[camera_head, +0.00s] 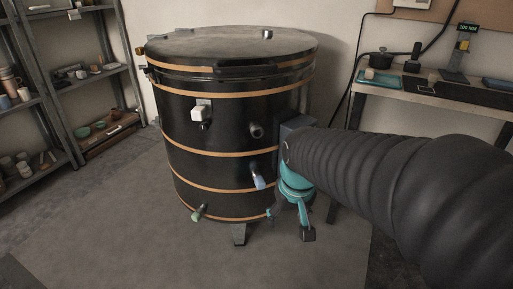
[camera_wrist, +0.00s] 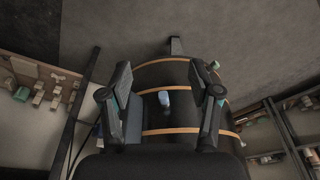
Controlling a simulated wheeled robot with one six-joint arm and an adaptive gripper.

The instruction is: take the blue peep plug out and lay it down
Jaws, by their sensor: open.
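The blue peep plug (camera_head: 258,181) sticks out of the lower front of a round black kiln (camera_head: 215,152) with orange bands. In the wrist view the blue plug (camera_wrist: 164,98) shows between my two fingers, near the middle of the picture. My gripper (camera_head: 289,222) is open and empty, at the right of the plug and slightly lower in the head view. In the wrist view its fingers (camera_wrist: 160,72) are spread wide on either side of the plug, touching nothing that I can see. The plug's inner end is hidden in the kiln wall.
A green plug (camera_head: 199,213) sits lower left on the kiln and a white block-like plug (camera_head: 202,110) higher up. A dark round fitting (camera_head: 257,131) is above the blue plug. A workbench (camera_head: 430,93) stands right; shelves (camera_head: 100,75) stand left. The floor before the kiln is clear.

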